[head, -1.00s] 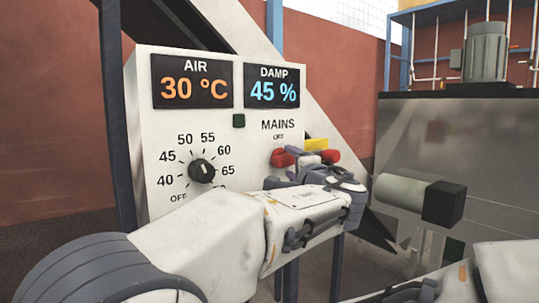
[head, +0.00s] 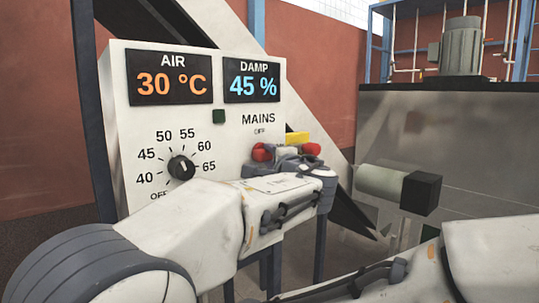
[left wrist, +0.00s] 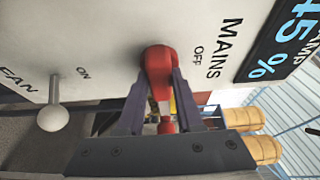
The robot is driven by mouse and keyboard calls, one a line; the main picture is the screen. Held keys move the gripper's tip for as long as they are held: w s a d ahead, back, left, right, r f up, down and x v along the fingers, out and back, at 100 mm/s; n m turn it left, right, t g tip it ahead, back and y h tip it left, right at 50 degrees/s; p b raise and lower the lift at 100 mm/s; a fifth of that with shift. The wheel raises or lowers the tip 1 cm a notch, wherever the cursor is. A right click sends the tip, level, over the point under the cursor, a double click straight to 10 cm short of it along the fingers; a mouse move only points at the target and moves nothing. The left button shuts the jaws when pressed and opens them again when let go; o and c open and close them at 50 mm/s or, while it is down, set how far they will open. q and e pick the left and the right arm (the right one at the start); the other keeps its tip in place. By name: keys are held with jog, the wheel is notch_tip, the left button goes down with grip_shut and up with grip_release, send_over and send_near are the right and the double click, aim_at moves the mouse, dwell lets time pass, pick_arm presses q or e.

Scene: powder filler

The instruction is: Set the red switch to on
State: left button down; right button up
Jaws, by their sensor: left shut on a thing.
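The red switch (left wrist: 158,66) sticks out of the white control panel (left wrist: 110,25) below the word MAINS. In the left wrist view its OFF mark is on the right and its ON mark on the left. My left gripper (left wrist: 160,100) is shut on the switch, one dark finger on each side of its stem. In the head view the left gripper (head: 285,156) is at the panel's right side, with red showing on both sides of it; it hides most of the switch. I cannot tell exactly which way the lever tilts. My right gripper is not in view.
A white FAN lever (left wrist: 53,118) stands near the switch. A black dial (head: 181,167) and two displays are on the panel. A pale cylinder with a black end (head: 395,185) and a metal tank (head: 460,140) stand to the right. My right arm crosses the lower right.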

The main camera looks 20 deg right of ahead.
pick_arm(q)
jog(key=c, duration=0.6)
grip_release()
jog(key=shift+o, duration=0.2)
jog(key=s+b, duration=0.4)
jog(key=s, duration=0.6)
jog(key=shift+s+a, duration=0.25)
